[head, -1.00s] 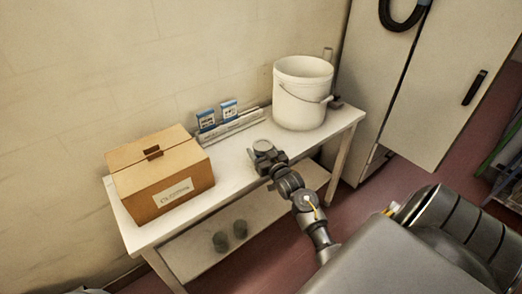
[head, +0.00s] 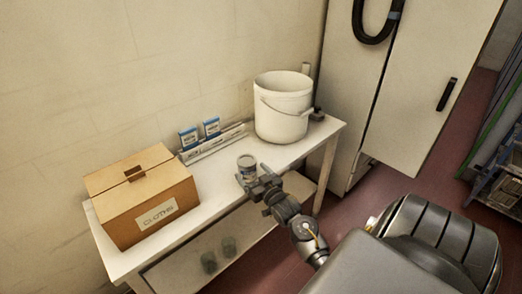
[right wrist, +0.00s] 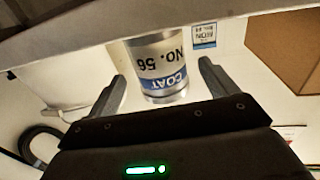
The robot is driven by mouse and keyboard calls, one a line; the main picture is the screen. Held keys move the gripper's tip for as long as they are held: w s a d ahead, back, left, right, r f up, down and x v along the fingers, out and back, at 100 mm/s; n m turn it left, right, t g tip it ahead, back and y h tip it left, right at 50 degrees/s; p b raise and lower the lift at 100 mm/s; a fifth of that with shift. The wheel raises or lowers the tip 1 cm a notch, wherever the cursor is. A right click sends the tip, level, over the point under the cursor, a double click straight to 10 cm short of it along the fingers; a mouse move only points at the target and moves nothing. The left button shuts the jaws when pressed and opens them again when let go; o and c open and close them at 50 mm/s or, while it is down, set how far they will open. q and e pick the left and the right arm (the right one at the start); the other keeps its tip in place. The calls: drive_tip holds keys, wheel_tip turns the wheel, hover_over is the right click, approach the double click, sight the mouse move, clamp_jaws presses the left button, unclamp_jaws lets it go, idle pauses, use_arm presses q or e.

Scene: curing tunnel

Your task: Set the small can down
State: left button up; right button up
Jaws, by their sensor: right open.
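The small can (head: 247,169) is a grey metal can with a white and blue label. It stands upright on the white table, in front of the box and the bucket. My right gripper (head: 256,180) is open just on the near side of the can. My left gripper is not in view.
A cardboard box marked CLOTHS (head: 140,197) stands at the table's left end. A white bucket (head: 282,112) stands at the right end. A rack (head: 212,144) with blue-and-white cards is at the back. A cabinet (head: 410,90) stands at right.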

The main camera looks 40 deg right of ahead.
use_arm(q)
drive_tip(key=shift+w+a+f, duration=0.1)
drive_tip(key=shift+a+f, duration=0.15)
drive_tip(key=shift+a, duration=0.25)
use_arm(e)
drive_tip(key=s+a, duration=0.1)
drive_tip(key=s, duration=0.5)
drive_tip(key=shift+s+a, duration=0.15)
drive_tip(key=shift+s, duration=0.15)
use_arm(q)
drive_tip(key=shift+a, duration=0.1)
